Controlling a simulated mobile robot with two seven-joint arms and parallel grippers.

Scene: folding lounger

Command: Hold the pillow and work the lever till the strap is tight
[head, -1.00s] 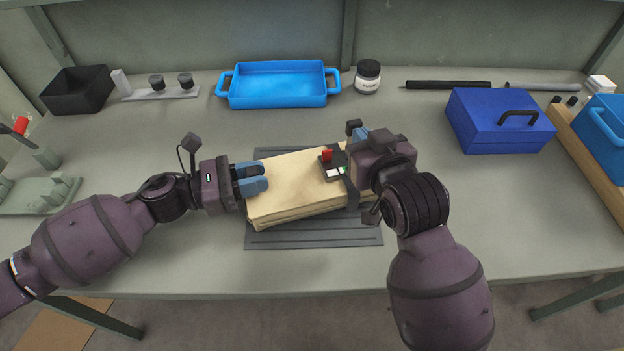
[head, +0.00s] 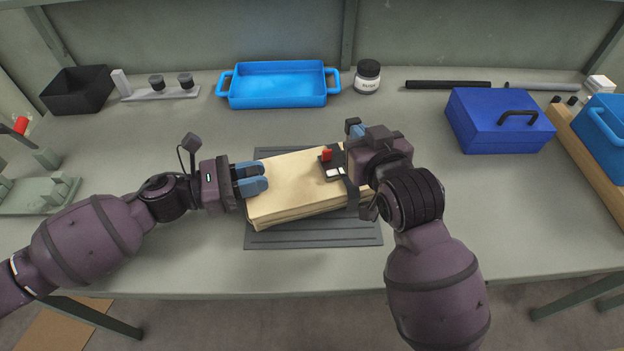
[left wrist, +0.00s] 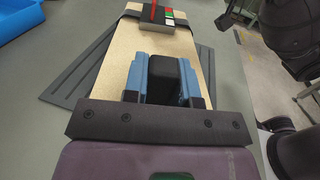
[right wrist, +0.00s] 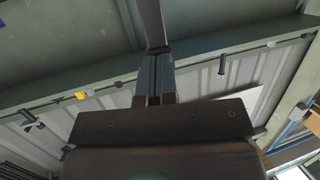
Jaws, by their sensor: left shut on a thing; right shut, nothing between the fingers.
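The pillow (head: 290,190) is a tan, layered, block-like pad lying on a dark grey ribbed mat (head: 310,237). A dark strap (left wrist: 206,42) runs across the pillow's far part. On it sits a black box (left wrist: 170,22) with a red lever (head: 327,154) and small red, green and white patches. My right gripper (head: 357,132) is shut and empty beside the box, partly hiding the box and the pillow's right end. The right wrist view shows its closed fingers (right wrist: 154,78).
A light blue tray (head: 278,85) and a lidded jar (head: 367,77) stand behind. A dark blue box (head: 500,122) is at the right, a black bin (head: 77,90) at the back left. The table in front of the mat is clear.

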